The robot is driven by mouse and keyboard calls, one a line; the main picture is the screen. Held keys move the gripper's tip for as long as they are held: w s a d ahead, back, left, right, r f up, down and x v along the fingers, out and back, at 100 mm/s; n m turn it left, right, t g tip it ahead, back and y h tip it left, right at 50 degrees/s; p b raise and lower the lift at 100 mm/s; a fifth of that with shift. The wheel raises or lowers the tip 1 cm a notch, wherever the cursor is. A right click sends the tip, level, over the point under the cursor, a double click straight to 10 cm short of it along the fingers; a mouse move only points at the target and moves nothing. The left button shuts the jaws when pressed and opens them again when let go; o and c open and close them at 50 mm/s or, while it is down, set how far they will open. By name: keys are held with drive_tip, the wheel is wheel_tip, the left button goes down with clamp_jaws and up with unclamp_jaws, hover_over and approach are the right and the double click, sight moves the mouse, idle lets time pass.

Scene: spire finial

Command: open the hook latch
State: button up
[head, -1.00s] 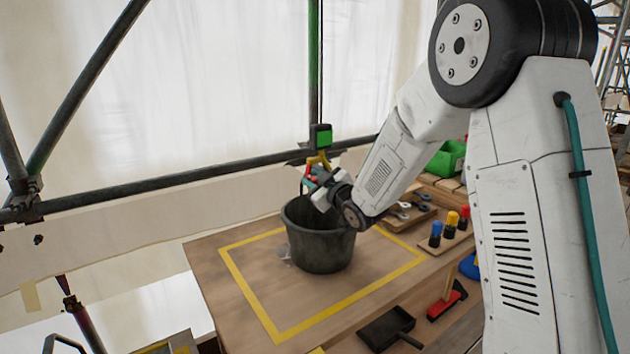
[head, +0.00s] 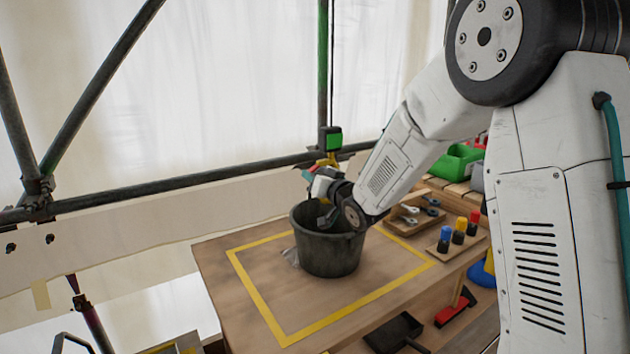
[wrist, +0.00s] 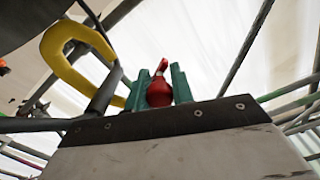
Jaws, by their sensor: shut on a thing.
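The yellow hook (head: 328,161) hangs beneath a green and black block (head: 330,139) over the bench. It shows large in the wrist view (wrist: 56,62), at upper left, with a dark grey bar (wrist: 105,91) across its near side that looks like the latch. My gripper (wrist: 161,70) has two teal fingers shut on a red tab (wrist: 160,92), to the right of the hook. How the tab joins the bar is hidden behind the gripper's body. In the head view my gripper (head: 313,172) is small, just below the hook and above the bucket.
A black bucket (head: 328,250) stands on the bench inside a yellow taped outline (head: 262,304). A tool tray (head: 412,220) and several colour-capped markers (head: 459,232) are to its right. A scaffold rail (head: 190,184) runs behind the hook. A dustpan (head: 394,331) lies lower down.

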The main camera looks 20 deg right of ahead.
drive_tip(key=shift+r+m, duration=0.3)
drive_tip(key=shift+m, duration=0.55)
drive_tip(key=shift+r+m, duration=0.3)
drive_tip(key=shift+m, duration=0.6)
drive_tip(key=shift+r+m, duration=0.3)
drive_tip(key=shift+m, duration=0.55)
drive_tip(key=shift+r+m, duration=0.25)
drive_tip(key=shift+m, duration=0.55)
drive_tip(key=o, duration=1)
drive_tip(key=shift+s, duration=0.1)
drive_tip(key=v, duration=0.7)
drive_tip(key=shift+s, duration=0.3)
